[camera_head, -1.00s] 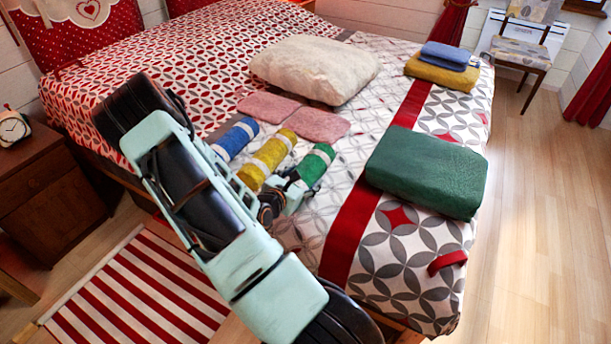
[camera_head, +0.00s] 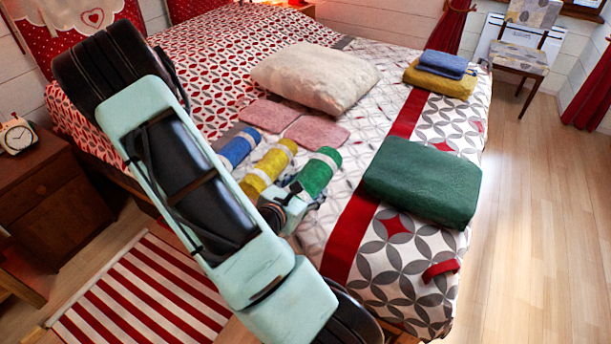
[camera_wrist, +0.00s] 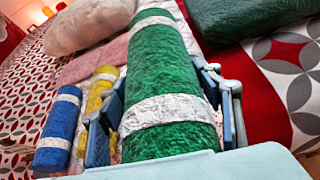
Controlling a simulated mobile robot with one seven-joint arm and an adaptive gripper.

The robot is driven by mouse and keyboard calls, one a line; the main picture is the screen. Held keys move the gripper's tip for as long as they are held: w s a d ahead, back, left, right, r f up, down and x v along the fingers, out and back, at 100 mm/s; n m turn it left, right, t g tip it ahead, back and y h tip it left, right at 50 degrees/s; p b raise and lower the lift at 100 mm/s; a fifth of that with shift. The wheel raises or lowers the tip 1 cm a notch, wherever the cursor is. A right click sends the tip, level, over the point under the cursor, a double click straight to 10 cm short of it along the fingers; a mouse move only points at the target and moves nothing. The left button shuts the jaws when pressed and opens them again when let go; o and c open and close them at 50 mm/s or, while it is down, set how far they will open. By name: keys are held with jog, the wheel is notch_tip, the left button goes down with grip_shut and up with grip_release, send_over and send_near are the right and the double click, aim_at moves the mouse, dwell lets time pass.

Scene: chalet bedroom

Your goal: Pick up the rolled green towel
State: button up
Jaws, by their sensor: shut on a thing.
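The rolled green towel (camera_head: 316,176), with white bands, is at the end of my arm above or on the patterned bedspread. My gripper (camera_head: 291,203) holds it at its near end. In the wrist view the green towel (camera_wrist: 158,60) runs lengthwise away from the camera. The fingers of my gripper (camera_wrist: 163,115) are shut on its two sides, around the near white band. I cannot tell for sure whether its underside is clear of the bed. My arm hides part of the bed left of it.
A rolled yellow towel (camera_head: 268,168) and a rolled blue towel (camera_head: 238,149) lie just left. Flat pink cloths (camera_head: 318,131), a cream pillow (camera_head: 315,77) and a folded green blanket (camera_head: 423,180) lie around. A folded blue cloth (camera_head: 443,63) tops a yellow one (camera_head: 440,82).

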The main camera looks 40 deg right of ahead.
aim_at(305, 194)
jog(key=shift+s+a+r+p, duration=0.45)
jog(key=shift+s+a+p, duration=0.2)
jog(key=shift+p, duration=0.8)
jog(key=shift+s+a+r+p, duration=0.5)
jog(key=shift+s+p, duration=0.15)
jog(key=shift+p, duration=0.8)
